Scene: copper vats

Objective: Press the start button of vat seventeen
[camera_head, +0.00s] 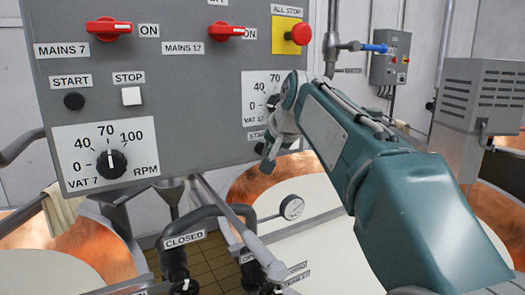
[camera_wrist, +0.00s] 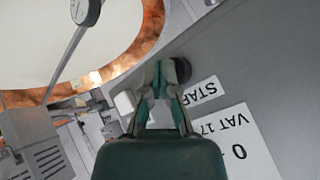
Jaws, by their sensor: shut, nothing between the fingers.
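My gripper (camera_head: 268,165) is in front of the lower right part of the grey control panel (camera_head: 190,85), its fingers closed and empty. In the wrist view the closed fingertips (camera_wrist: 160,68) are right beside a round black button (camera_wrist: 183,70), and I cannot tell if they touch it. A START label (camera_wrist: 203,92) and a VAT 17 dial plate (camera_wrist: 240,145) are by this button; the wrist picture is upside down. A white square button (camera_wrist: 124,102) shows left of the fingers. In the head view my gripper and arm mostly cover this corner of the panel.
Vat 7's black start button (camera_head: 74,101), white stop button (camera_head: 131,96) and speed knob (camera_head: 111,163) are on the panel's left. Above are red MAINS switches (camera_head: 225,32) and the red ALL STOP knob (camera_head: 301,33). Pipes with black handles (camera_head: 175,262) and copper vats (camera_head: 70,250) stand below.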

